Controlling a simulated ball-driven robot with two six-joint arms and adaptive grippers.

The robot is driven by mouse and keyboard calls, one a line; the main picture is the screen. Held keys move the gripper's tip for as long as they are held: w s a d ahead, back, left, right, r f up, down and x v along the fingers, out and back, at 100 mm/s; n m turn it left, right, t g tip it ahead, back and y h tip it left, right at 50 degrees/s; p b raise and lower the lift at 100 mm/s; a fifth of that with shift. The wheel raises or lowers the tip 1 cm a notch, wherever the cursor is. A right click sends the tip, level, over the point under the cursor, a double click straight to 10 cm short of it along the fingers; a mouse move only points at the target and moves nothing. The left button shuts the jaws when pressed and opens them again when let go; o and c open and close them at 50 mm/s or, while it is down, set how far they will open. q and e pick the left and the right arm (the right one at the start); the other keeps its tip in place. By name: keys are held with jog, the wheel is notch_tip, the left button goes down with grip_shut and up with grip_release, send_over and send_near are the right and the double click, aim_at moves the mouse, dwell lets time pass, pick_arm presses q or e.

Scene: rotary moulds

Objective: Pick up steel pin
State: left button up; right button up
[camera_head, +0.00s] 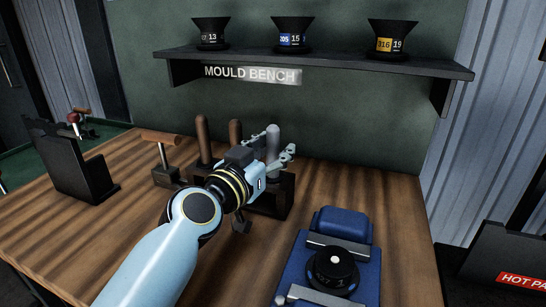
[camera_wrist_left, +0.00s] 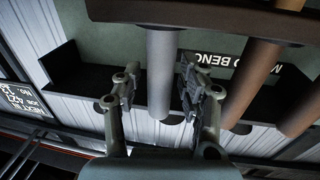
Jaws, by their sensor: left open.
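The steel pin (camera_head: 273,138) is grey and round-topped. It stands upright in a dark rack (camera_head: 283,204) on the bench, to the right of two brown pins. My left gripper (camera_head: 286,157) is at the steel pin, reaching in from the front left and hiding part of the rack. In the left wrist view, the steel pin (camera_wrist_left: 163,80) runs between the two fingers of my left gripper (camera_wrist_left: 158,76). The fingers are open, with a gap visible on each side of the pin. My right gripper is in neither view.
Two brown pins (camera_head: 203,138) stand close beside the steel pin. A blue fixture with a black knob (camera_head: 333,268) stands front right. A shelf (camera_head: 315,63) with three cups hangs above.

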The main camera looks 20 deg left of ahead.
pick_arm(q)
grip_shut()
dwell(0.8)
